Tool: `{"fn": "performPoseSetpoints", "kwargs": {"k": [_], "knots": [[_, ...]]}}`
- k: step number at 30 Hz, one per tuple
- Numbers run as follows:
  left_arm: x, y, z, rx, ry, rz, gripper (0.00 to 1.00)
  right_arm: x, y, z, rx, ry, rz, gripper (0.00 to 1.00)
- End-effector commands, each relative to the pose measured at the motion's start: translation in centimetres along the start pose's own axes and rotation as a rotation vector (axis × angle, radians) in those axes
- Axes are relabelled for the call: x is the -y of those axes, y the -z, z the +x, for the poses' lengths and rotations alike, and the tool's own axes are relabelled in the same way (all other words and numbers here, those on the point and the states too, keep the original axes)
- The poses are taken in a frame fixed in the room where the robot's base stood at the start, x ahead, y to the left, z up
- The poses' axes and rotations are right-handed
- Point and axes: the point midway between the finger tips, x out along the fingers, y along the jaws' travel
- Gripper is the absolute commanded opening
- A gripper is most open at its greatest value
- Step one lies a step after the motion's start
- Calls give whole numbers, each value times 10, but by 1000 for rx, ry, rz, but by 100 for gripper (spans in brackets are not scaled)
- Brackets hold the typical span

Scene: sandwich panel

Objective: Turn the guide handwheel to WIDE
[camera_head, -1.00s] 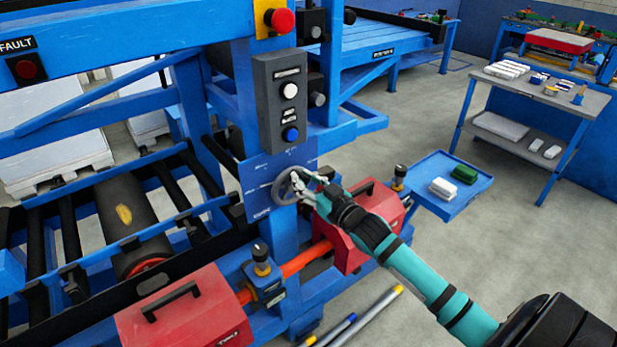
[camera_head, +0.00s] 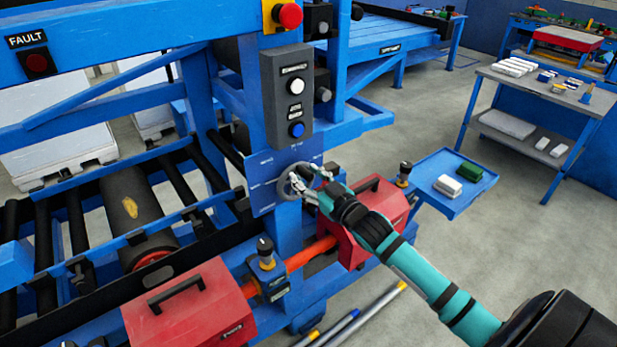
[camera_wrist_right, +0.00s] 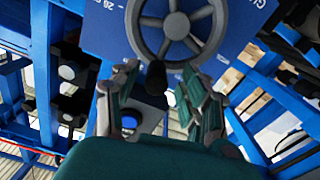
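The grey handwheel (camera_head: 287,184) is mounted on a blue panel (camera_head: 262,197) with white markings, too small to read in the head view. In the right wrist view the spoked handwheel (camera_wrist_right: 139,26) fills the top, and its dark handle knob (camera_wrist_right: 156,78) points toward me at the rim's lower side. My right gripper (camera_head: 314,184) is at the wheel's right side. In the wrist view the right gripper (camera_wrist_right: 158,92) has its fingers spread on either side of the knob, with visible gaps. The WIDE mark cannot be made out. My left gripper is not in view.
A grey button box (camera_head: 272,105) hangs just above the panel, with a red stop button (camera_head: 290,16) higher up. Red boxes (camera_head: 190,308) sit below, beside an orange-red shaft (camera_head: 312,250). Open floor lies to the right, toward a blue tray (camera_head: 455,205).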

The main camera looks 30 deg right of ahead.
Motion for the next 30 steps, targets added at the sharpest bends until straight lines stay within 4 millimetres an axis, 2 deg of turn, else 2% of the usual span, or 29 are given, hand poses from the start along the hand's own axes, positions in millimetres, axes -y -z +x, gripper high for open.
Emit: {"fn": "performPoseSetpoints", "kwargs": {"k": [6, 10, 21, 25, 30], "knots": [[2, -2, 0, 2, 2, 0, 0, -1, 0, -1, 0, -2, -1, 45], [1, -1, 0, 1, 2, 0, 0, -1, -1, -12, 2, -1, -1, 45], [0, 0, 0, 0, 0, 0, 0, 1, -1, -83, 4, 0, -1, 45], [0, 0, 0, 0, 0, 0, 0, 1, -1, -103, 2, 0, -1, 45], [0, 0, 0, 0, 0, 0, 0, 0, 0, -117, 1, 0, -1, 45]]}}
